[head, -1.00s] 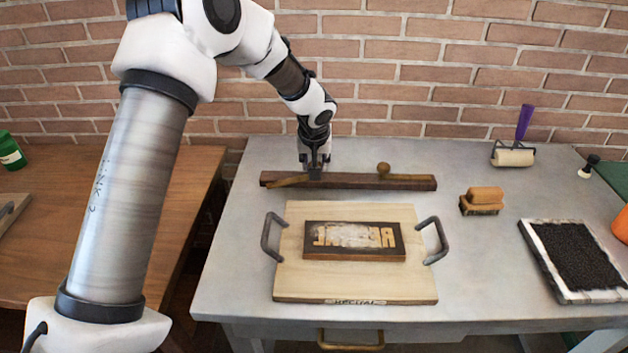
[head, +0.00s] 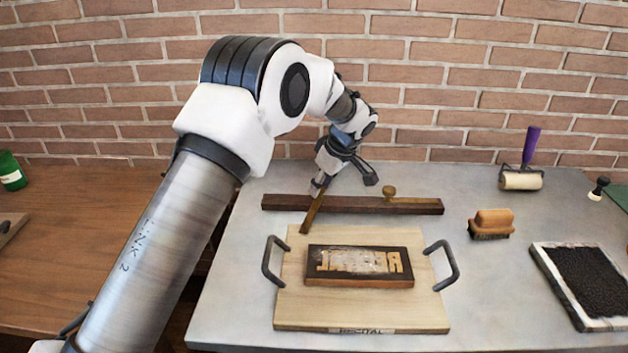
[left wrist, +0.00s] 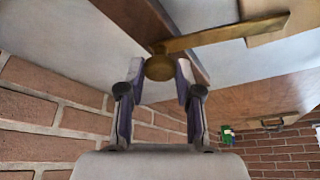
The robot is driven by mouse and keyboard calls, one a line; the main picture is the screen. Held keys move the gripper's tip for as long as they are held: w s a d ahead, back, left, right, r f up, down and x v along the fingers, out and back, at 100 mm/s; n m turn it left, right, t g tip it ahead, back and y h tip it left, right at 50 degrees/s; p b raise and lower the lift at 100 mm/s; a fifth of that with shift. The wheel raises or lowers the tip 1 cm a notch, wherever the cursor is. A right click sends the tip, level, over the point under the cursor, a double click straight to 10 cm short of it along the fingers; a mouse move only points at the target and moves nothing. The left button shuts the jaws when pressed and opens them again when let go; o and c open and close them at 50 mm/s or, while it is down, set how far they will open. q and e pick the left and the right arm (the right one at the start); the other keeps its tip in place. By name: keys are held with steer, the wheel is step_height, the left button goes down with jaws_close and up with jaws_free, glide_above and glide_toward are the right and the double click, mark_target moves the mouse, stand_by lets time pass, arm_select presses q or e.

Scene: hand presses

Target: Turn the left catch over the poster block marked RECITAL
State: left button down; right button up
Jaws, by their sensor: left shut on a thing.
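The left catch (head: 311,214) is a brass strip pivoted on a dark wooden bar (head: 280,203). It points toward the front, and its free end is at the back edge of the pale board (head: 290,310), short of the raised letters. The poster block (head: 360,266) lies on the board with mirrored letters; the board's front edge is marked RECITAL. My left gripper (head: 320,184) is shut on the catch's round knob (left wrist: 159,68), which shows between the fingers in the left wrist view. The gripper partly hides the knob in the head view. My right gripper is out of view.
The right catch (head: 415,200) lies along the bar, its knob (head: 389,191) upright. The board has two dark handles (head: 442,265). A brush (head: 491,223), a roller (head: 520,179) and an ink tray (head: 590,280) stand to the right. A brick wall is behind the table.

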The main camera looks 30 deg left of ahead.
arm_select(q)
steer(key=shift+n+g+p, duration=0.55)
steer(key=shift+n+g, duration=0.05)
steer(key=shift+n, duration=0.6)
steer(key=shift+f, duration=0.1)
steer(key=c, duration=1.1)
jaws_free()
steer(key=o, duration=0.3)
steer(key=shift+w+a, duration=0.1)
steer(key=shift+a, duration=0.05)
steer(key=v, duration=1.2)
steer(key=shift+a, duration=0.1)
